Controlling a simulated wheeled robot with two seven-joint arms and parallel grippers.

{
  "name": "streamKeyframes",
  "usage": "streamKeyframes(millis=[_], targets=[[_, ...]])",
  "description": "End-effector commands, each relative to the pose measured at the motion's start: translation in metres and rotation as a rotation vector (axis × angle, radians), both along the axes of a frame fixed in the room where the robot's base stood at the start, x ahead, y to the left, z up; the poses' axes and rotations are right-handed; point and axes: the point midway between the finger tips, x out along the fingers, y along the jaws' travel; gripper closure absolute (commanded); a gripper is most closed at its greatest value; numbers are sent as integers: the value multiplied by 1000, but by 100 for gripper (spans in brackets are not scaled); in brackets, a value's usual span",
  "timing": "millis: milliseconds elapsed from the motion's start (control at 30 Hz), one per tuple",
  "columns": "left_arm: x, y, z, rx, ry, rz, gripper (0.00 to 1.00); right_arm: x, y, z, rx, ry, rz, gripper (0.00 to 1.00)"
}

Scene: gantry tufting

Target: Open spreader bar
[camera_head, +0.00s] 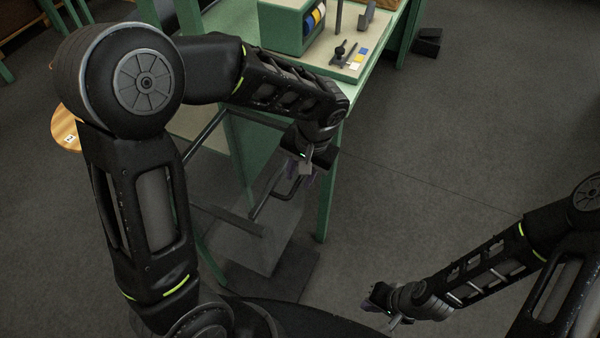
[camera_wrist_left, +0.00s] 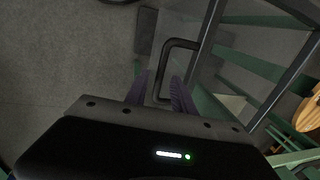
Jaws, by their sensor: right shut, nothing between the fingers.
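A dark bent handle (camera_wrist_left: 183,43), which looks like part of the spreader bar, stands among dark bars beneath the green table. It also shows in the head view (camera_head: 287,194), just below my left gripper (camera_head: 305,172). In the left wrist view my left gripper (camera_wrist_left: 160,88) has its two purple fingers apart. One leg of the handle runs between them, with a narrow gap visible on the left side. I cannot tell whether the right finger touches it. My right gripper (camera_head: 391,322) is shut and empty, low over the floor at the bottom right.
A green table (camera_head: 352,110) holds a green box with coloured spools (camera_head: 285,25) and small tools. Dark plates (camera_head: 270,240) lie below the bars. A round wooden top (camera_head: 64,130) is at the left. The floor at the right is clear apart from a black block (camera_head: 428,42).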

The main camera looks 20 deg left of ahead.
Motion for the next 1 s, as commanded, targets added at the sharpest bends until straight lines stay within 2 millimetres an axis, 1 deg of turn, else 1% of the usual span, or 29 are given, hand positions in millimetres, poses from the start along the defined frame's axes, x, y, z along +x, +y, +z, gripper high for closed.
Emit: streamKeyframes(millis=[267, 367, 467, 700, 800, 900, 1000], targets=[[0, 0, 0, 0, 0, 0, 67, 0, 0, 0, 0, 0, 0, 100], [0, -1, 4, 0, -1, 0, 67, 0, 0, 0, 0, 0, 0, 100], [0, -3, 14, -1, -2, 0, 67, 0, 0, -1, 0, 0, 0, 100], [0, -10, 53, -2, -4, -1, 67, 0, 0, -2, 0, 0, 0, 100], [0, -12, 66, 0, -3, -1, 67, 0, 0, -3, 0, 0, 0, 100], [-1, -14, 74, -1, -1, 0, 67, 0, 0, -3, 0, 0, 0, 100], [-1, -14, 77, 0, 0, 0, 67, 0, 0, -3, 0, 0, 0, 100]])
